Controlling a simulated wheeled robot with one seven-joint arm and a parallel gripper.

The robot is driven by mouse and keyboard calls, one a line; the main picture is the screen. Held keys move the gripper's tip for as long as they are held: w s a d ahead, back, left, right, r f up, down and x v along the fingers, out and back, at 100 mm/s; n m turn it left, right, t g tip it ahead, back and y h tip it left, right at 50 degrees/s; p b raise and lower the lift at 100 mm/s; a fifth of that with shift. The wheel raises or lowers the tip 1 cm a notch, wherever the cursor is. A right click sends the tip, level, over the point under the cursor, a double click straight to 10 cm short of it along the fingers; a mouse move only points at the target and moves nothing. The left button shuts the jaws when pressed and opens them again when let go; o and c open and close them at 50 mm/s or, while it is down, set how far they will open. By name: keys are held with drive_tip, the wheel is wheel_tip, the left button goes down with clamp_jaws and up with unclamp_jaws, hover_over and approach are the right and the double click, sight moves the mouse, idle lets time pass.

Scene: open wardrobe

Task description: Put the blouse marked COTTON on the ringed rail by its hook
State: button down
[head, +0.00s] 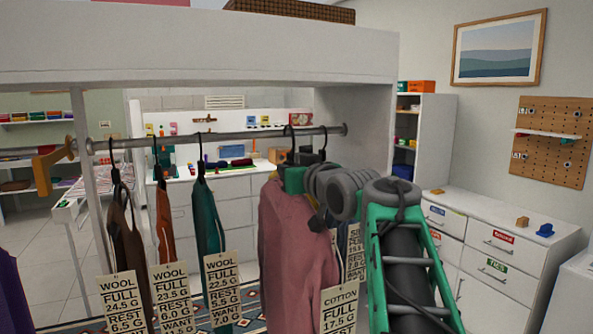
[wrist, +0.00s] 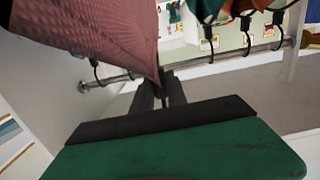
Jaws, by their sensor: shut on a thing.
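The pink blouse (head: 292,235) hangs below my gripper (head: 295,172), with its COTTON tag (head: 340,300) at the lower right. In the wrist view the pink cloth (wrist: 100,35) fills the upper left and narrows to my dark fingers (wrist: 164,92), which are shut at the top of the blouse. The hanger part between the fingers is hidden. The metal rail (head: 235,135) runs across the wardrobe and also crosses the wrist view (wrist: 225,58). Two black hooks show at its right end behind my gripper; I cannot tell whether the blouse's hook bears on it.
Brown, orange and teal garments (head: 208,215) with WOOL tags hang on the rail to the left. Another tagged garment (head: 353,250) hangs behind the blouse, partly hidden. A yellow-brown bracket (head: 45,168) is at the left. The rail is bare between the teal garment and the blouse.

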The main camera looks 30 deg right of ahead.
drive_tip(key=w+d+f+p, duration=0.1)
drive_tip(key=w+f+p, duration=0.2)
drive_tip(key=w+p, duration=1)
drive_tip(key=shift+w+d, duration=0.15)
drive_tip(key=shift+w, duration=6.45)
drive_tip(key=shift+f, duration=0.45)
drive_tip(key=c, duration=1.3)
unclamp_jaws()
drive_tip(key=shift+o, duration=0.2)
drive_tip(key=shift+b, duration=0.35)
